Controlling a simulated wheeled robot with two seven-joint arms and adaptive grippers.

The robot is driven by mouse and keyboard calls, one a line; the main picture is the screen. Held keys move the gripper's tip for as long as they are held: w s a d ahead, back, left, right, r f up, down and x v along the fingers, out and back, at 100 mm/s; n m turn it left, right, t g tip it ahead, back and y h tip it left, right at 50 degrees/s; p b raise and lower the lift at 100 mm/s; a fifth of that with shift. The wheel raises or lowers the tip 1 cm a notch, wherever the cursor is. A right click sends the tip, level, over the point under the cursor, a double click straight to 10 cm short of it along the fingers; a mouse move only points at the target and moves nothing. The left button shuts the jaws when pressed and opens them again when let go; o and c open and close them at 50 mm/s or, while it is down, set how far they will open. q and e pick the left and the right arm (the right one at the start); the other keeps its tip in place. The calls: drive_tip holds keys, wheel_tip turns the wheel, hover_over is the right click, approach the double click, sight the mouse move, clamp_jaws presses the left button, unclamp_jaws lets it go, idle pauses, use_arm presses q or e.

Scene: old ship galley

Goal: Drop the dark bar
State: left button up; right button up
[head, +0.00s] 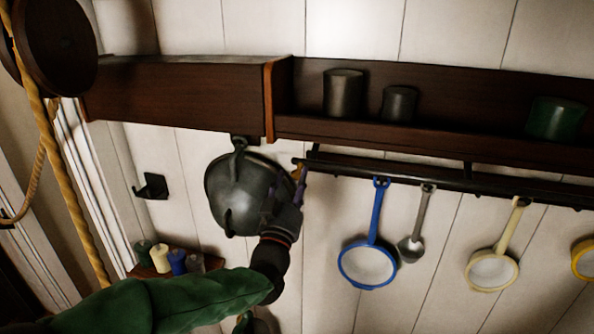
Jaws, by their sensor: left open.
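The dark bar (450,186) runs along the wall below the wooden shelf, from near the picture's middle to the right edge. Its left end juts out just above my left gripper (299,181). The left gripper is open, with its fingers pointing up beside that end. I cannot tell whether the fingers touch the bar. The gripper partly covers a dark round pot (230,195) hanging behind it.
A blue-rimmed strainer (367,264), a grey ladle (411,248) and a cream strainer (492,270) hang below the bar. Dark cups (344,93) and a green pot (556,118) stand on the shelf (440,136). Small spools (178,262) and a rope (70,200) are at left.

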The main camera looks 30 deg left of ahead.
use_arm(q)
drive_tip(key=shift+x, duration=1.25)
use_arm(e)
drive_tip(key=shift+r, duration=0.35)
